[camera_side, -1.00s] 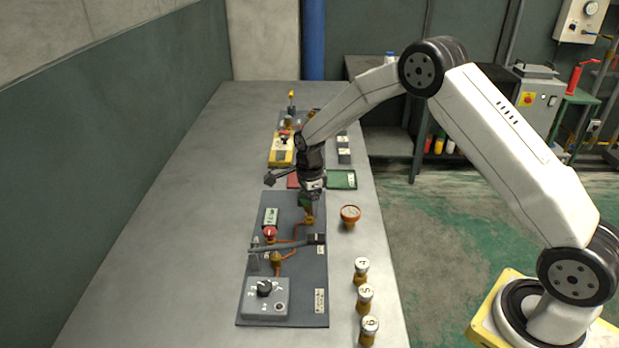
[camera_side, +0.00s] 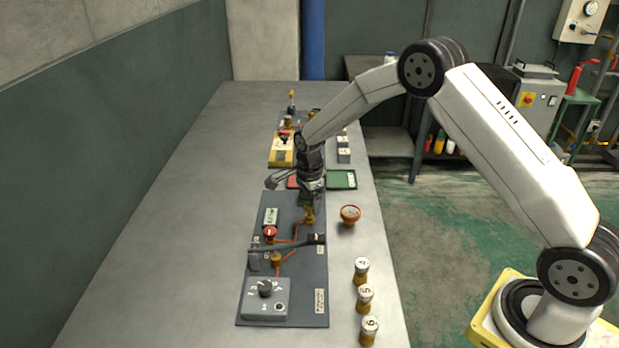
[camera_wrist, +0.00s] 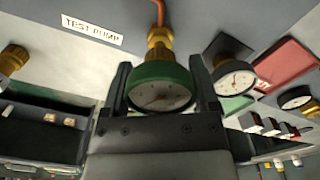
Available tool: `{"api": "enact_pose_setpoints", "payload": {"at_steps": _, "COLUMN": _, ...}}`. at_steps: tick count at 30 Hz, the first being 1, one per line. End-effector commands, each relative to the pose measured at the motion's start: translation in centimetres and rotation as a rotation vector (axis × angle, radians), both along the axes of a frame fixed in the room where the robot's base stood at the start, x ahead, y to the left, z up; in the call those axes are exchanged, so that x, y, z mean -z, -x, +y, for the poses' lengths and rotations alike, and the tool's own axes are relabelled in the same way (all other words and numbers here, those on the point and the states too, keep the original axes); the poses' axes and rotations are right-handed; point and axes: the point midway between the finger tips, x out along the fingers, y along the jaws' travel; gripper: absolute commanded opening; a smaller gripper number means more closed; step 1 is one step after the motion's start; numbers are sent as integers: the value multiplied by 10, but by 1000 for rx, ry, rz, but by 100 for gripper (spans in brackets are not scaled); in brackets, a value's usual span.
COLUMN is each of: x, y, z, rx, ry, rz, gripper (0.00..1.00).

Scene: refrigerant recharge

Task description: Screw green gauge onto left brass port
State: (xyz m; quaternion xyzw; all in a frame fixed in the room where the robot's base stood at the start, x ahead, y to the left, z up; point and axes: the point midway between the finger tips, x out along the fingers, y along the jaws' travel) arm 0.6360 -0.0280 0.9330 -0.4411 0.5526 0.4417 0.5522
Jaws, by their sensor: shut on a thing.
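My gripper (camera_wrist: 163,90) is shut on the green gauge (camera_wrist: 160,72), with one finger on each side of its round body. The gauge's pale dial faces the wrist camera. A brass fitting (camera_wrist: 158,45) lies directly beyond the gauge, in line with it, and joins a copper pipe; I cannot tell how far the threads are engaged. In the side view my gripper (camera_side: 311,196) is above a brass port (camera_side: 309,216) at the far right of the grey panel (camera_side: 310,270). Another brass port (camera_side: 276,259) stands nearer on the panel; no gauge shows on it.
An orange-rimmed gauge (camera_side: 350,214) stands right of the panel. Several numbered brass cylinders (camera_side: 365,296) line the table's right edge. The panel bears a red knob (camera_side: 270,232) and a grey dial box (camera_side: 264,299). The table's left side is clear.

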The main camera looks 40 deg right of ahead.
Motion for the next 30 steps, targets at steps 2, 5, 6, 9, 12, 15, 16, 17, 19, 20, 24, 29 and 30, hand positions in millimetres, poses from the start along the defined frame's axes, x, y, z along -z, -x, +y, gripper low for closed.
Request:
{"api": "enact_pose_setpoints", "payload": {"at_steps": 2, "x": 0, "y": 0, "z": 0, "rx": -36, "ry": 0, "rz": -1, "gripper": 21}}
{"api": "enact_pose_setpoints", "payload": {"at_steps": 5, "x": 0, "y": 0, "z": 0, "rx": -76, "ry": 0, "rz": -1, "gripper": 21}}
{"api": "enact_pose_setpoints", "payload": {"at_steps": 6, "x": 0, "y": 0, "z": 0, "rx": -86, "ry": 0, "rz": -1, "gripper": 21}}
{"api": "enact_pose_setpoints", "payload": {"at_steps": 9, "x": 0, "y": 0, "z": 0, "rx": -91, "ry": 0, "rz": -1, "gripper": 21}}
{"api": "enact_pose_setpoints", "payload": {"at_steps": 12, "x": 0, "y": 0, "z": 0, "rx": -90, "ry": 0, "rz": -1, "gripper": 21}}
{"api": "enact_pose_setpoints", "payload": {"at_steps": 15, "x": 0, "y": 0, "z": 0, "rx": -96, "ry": 0, "rz": -1, "gripper": 21}}
{"api": "enact_pose_setpoints", "payload": {"at_steps": 16, "x": 0, "y": 0, "z": 0, "rx": -103, "ry": 0, "rz": -1, "gripper": 21}}
{"api": "enact_pose_setpoints", "payload": {"at_steps": 17, "x": 0, "y": 0, "z": 0, "rx": -112, "ry": 0, "rz": -1, "gripper": 21}}
{"api": "enact_pose_setpoints", "payload": {"at_steps": 19, "x": 0, "y": 0, "z": 0, "rx": -143, "ry": 0, "rz": -1, "gripper": 21}}
{"api": "enact_pose_setpoints", "payload": {"at_steps": 20, "x": 0, "y": 0, "z": 0, "rx": -158, "ry": 0, "rz": -1, "gripper": 21}}
{"api": "enact_pose_setpoints", "payload": {"at_steps": 24, "x": 0, "y": 0, "z": 0, "rx": -208, "ry": 0, "rz": -1, "gripper": 21}}
{"api": "enact_pose_setpoints", "payload": {"at_steps": 29, "x": 0, "y": 0, "z": 0, "rx": -213, "ry": 0, "rz": -1, "gripper": 21}}
{"api": "enact_pose_setpoints", "payload": {"at_steps": 30, "x": 0, "y": 0, "z": 0, "rx": -213, "ry": 0, "rz": -1, "gripper": 21}}
